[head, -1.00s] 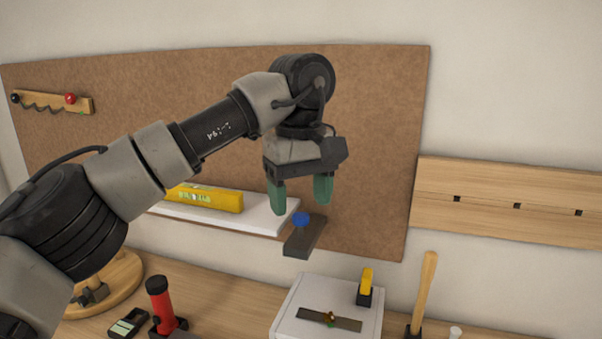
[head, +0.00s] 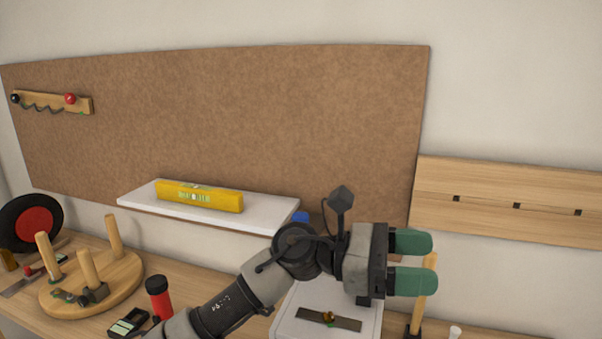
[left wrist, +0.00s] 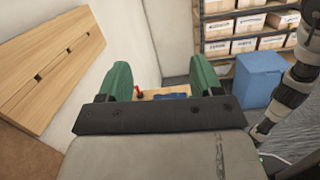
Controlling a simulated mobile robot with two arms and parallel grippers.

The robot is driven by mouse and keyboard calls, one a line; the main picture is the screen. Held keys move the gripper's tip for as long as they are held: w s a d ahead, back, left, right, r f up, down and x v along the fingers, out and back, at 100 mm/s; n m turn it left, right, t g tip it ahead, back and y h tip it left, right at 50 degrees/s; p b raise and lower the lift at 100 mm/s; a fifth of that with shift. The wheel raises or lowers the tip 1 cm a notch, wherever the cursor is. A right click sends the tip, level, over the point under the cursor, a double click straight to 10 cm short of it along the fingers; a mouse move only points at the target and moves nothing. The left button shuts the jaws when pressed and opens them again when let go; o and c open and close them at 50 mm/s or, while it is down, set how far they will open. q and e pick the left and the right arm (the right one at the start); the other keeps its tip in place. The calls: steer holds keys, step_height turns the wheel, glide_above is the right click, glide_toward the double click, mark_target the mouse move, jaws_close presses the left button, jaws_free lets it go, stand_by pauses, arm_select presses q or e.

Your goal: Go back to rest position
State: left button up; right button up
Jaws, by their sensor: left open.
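My left gripper (head: 412,262) is open and empty in the head view, with its two green fingers pointing right. It is over the right part of the workbench, in front of a wooden handle (head: 424,290). In the left wrist view its green fingers (left wrist: 160,82) stand apart with nothing held between them. My right gripper is not in the head view. A dark arm of mine shows at the right edge of the left wrist view, but its gripper cannot be made out there.
A white shelf (head: 262,206) bears a yellow level (head: 200,197). Below are a white box (head: 300,318), a red cylinder (head: 159,297) and a round wooden peg stand (head: 125,285). A slotted board (head: 500,190) hangs right. The left wrist view shows a blue bin (left wrist: 258,78) and box shelves (left wrist: 240,25).

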arm_select(q)
steer(key=w+a+f+m+t+y, duration=0.2)
steer(key=a+f+m+t+y, duration=0.15)
steer(key=a+m+t, duration=0.45)
steer(key=w+a+f+m+t+y, duration=0.35)
steer(key=m+t, duration=0.55)
steer(key=m, duration=0.5)
steer(key=w+a+f+m+t+y, duration=0.2)
steer(key=a+f+m+t, duration=0.2)
steer(key=a+m+t, duration=0.45)
steer(key=s+a+f+n+g+y, duration=0.3)
steer(key=a+f+n+y, duration=0.1)
steer(key=f, duration=0.3)
steer(key=s+a+f+n+g+y, duration=0.3)
steer(key=a+f+n+y, duration=0.1)
steer(key=f, duration=0.3)
steer(key=s+a+f+n+g, duration=0.2)
steer(key=s+a+f+g, duration=0.15)
steer(key=s, duration=0.35)
steer(key=s+a+f+n+g+y, duration=0.1)
steer(key=s+a+f+n+g, duration=0.2)
steer(key=s, duration=0.4)
steer(key=s+a+f+n+g, duration=0.2)
steer(key=s+f+g, duration=0.25)
steer(key=s, duration=0.35)
step_height(320, 180, down, 28)
steer(key=s, duration=0.2)
steer(key=s+a+f+g, duration=0.2)
steer(key=s+f, duration=1.3)
steer(key=shift+s+a, duration=0.2)
